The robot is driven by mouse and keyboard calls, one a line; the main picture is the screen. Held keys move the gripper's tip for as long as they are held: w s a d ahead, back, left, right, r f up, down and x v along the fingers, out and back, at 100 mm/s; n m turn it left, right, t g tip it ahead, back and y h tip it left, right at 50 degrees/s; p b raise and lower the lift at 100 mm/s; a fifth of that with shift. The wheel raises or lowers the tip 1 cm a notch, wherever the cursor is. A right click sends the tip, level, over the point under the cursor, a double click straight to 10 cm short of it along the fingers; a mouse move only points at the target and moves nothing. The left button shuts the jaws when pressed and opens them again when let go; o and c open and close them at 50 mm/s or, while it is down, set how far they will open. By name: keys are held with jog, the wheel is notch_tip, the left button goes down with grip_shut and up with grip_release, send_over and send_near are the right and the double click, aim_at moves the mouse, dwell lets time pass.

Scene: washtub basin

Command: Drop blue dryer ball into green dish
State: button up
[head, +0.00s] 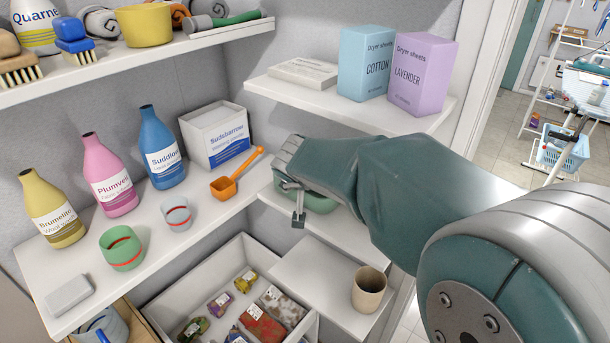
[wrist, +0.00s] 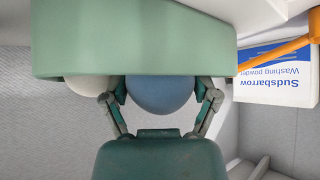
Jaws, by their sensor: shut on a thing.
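The blue dryer ball (wrist: 160,95) sits between the two fingers of my gripper (wrist: 161,90) in the wrist view, and the fingers are shut on it. The green dish (wrist: 130,42) spans the top of that view and its edge overlaps the ball. A whitish ball (wrist: 88,86) shows beside the blue one, partly covered by the dish. In the head view, my gripper (head: 296,190) is at the green dish (head: 320,204) on the right-hand shelf. My arm hides much of the dish there, and the blue ball is hidden.
An orange scoop (head: 228,184) and a white Sudsbarrow box (head: 214,136) stand left of my gripper. A shelf above bears two dryer sheet boxes (head: 366,64). A beige cup (head: 369,289) stands on a lower board beside an open drawer (head: 178,303) of small packets.

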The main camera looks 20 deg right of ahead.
jog(key=shift+f, duration=0.25)
jog(key=o, duration=1)
jog(key=shift+o, duration=0.2)
jog(key=shift+r, duration=0.1)
jog(key=shift+r, duration=0.35)
jog(key=v, duration=1.2)
jog(key=shift+r, duration=0.2)
